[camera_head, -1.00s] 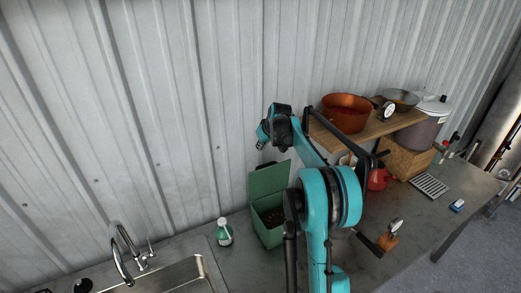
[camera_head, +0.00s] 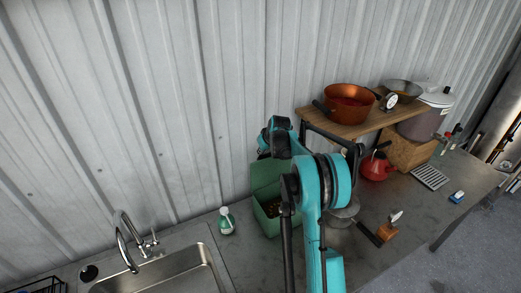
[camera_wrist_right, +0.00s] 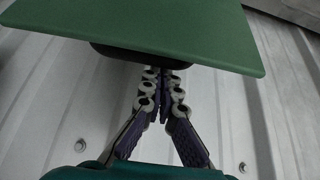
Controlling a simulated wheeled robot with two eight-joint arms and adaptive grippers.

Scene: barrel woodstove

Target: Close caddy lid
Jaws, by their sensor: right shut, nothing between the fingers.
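The green caddy (camera_head: 268,222) stands on the counter against the corrugated wall, with dark contents showing inside. Its lid (camera_head: 264,175) stands up open at the back; my right arm covers part of the lid and caddy. My right gripper shows best in the right wrist view (camera_wrist_right: 163,80), its two fingers together and empty. There the green lid (camera_wrist_right: 150,30) spans the top of the picture and hides the fingertips' ends; I cannot tell whether they touch it. In the head view the wrist is above and behind the lid, near the wall. My left gripper is not in view.
A green-and-white bottle (camera_head: 226,221) stands left of the caddy, beside the sink (camera_head: 165,272) and faucet (camera_head: 125,240). To the right, a wooden shelf (camera_head: 350,130) bears a copper pot (camera_head: 349,107). A red kettle (camera_head: 375,168) and a lidded pan (camera_head: 342,217) stand nearby.

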